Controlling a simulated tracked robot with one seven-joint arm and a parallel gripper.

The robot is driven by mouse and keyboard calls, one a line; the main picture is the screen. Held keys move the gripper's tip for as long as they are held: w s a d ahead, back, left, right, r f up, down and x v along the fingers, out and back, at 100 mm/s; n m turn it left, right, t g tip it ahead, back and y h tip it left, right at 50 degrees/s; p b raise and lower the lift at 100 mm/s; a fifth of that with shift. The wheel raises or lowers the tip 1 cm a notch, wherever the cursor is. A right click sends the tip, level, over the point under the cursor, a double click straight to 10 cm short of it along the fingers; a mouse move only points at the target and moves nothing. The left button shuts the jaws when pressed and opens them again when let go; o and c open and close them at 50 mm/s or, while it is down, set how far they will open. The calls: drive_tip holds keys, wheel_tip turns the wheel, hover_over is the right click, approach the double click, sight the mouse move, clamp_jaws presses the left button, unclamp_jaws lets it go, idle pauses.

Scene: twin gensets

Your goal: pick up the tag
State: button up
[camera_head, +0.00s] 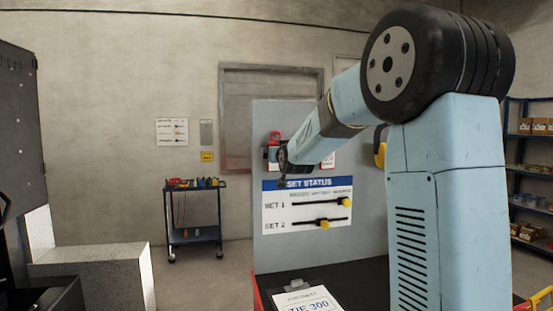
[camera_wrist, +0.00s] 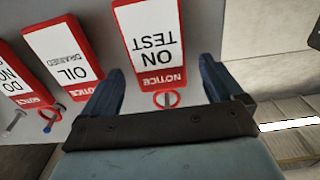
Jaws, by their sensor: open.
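A red-and-white tag reading "NOTICE ON TEST" (camera_wrist: 150,35) appears upside down in the wrist view, with a red ring (camera_wrist: 167,106) at its lower end. Two similar tags are to its left: an "OIL DRAINED" tag (camera_wrist: 65,57) and a partly cut-off "DO NO..." tag (camera_wrist: 12,78). My gripper (camera_wrist: 161,66) is open, its two blue fingers on either side of the "ON TEST" tag's ring end. Nothing is held; contact with the tag cannot be told. In the head view my arm's end covers part of the tags on the grey panel (camera_head: 267,232).
Below the tags, the panel carries a "SET STATUS" board (camera_head: 285,216) with two yellow sliders. A blue tool cart (camera_head: 193,233) stands left of the panel. A clipboard (camera_head: 307,301) lies on the dark surface in front. Shelves (camera_head: 530,165) stand at right.

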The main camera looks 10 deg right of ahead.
drive_tip(key=shift+w, duration=0.2)
drive_tip(key=shift+c, duration=0.3)
drive_tip(key=c, duration=1.1)
